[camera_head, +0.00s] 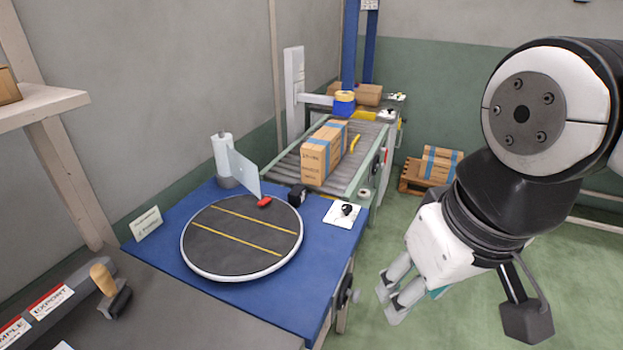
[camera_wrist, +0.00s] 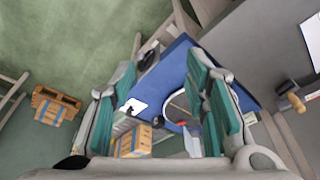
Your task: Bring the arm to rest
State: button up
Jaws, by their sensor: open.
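My gripper (camera_head: 392,291) hangs at the right in the head view, over the green floor, to the right of the blue table (camera_head: 318,290) and apart from it. In the wrist view my gripper (camera_wrist: 165,100) has its two green-padded fingers wide apart with nothing held between them. My arm is bent, with its round white joint at the upper right of the head view. The blue table (camera_wrist: 178,58) shows between the fingers in the wrist view, well beyond them.
A round dark turntable (camera_head: 240,235) with yellow lines sits on the blue table. Cartons (camera_head: 315,160) stand on the roller conveyor (camera_head: 285,170) behind. A pallet (camera_head: 415,178) with boxes is at the back. Floor around my gripper is clear.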

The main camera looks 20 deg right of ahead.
notch_tip(320, 180, up, 6)
jog(key=t+p, duration=0.1)
jog(key=p, duration=0.3)
jog(key=shift+p, duration=0.4)
dwell(0.4)
